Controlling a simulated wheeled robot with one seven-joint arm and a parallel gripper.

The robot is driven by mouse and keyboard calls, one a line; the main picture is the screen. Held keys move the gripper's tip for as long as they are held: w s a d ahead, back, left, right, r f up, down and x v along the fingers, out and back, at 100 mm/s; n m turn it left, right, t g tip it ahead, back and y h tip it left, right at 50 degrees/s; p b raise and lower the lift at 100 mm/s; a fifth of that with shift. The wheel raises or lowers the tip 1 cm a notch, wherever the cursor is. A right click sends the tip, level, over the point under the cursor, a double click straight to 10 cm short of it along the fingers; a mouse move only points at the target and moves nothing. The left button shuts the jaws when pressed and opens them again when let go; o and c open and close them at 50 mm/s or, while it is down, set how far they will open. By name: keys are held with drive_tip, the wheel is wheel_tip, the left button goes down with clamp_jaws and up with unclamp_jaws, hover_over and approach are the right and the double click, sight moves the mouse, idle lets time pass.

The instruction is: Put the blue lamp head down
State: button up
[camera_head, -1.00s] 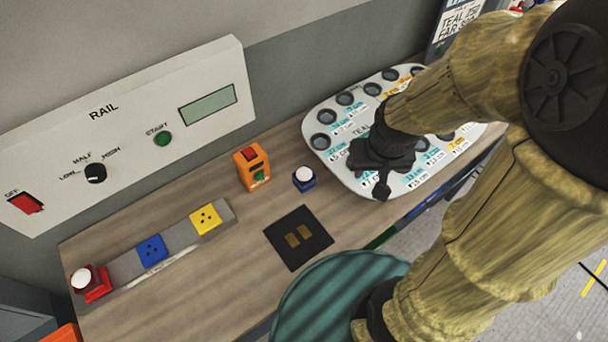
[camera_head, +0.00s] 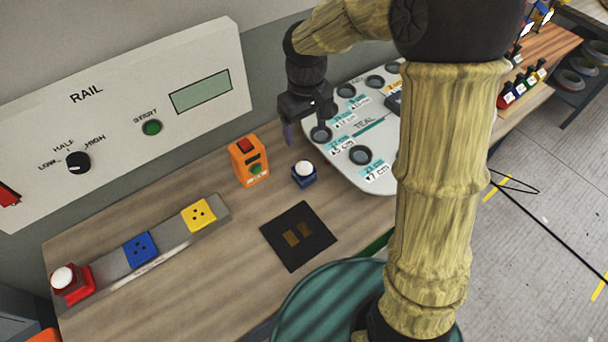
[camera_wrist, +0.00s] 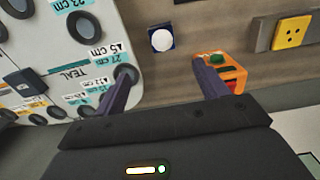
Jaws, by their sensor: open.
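The blue lamp head (camera_head: 304,177), a small blue block with a white dome, stands upright on the wooden bench between the orange box and the white board. In the wrist view the lamp head (camera_wrist: 161,40) lies beyond the fingertips, apart from them. My gripper (camera_head: 306,130) is open and empty, near the board's left edge and behind the lamp head in the head view. In the wrist view the gripper (camera_wrist: 163,70) shows two spread purple fingers with bare bench between them.
An orange box (camera_head: 248,160) with red and green buttons stands close by. A grey rail (camera_head: 170,238) carries blue and yellow sockets and a red lamp. A black pad (camera_head: 275,235) with two metal contacts lies in front. The white board (camera_head: 378,182) has round holes.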

sight(304, 166)
wheel_tip(304, 166, down, 12)
drive_tip(key=shift+f+p, duration=0.1)
drive_tip(key=shift+p, duration=0.65)
drive_tip(key=shift+s, duration=0.1)
drive_tip(key=shift+f, duration=0.5)
drive_tip(key=shift+a+f+p, duration=0.2)
drive_tip(key=shift+f+p, duration=0.5)
drive_tip(key=shift+f, duration=1.4)
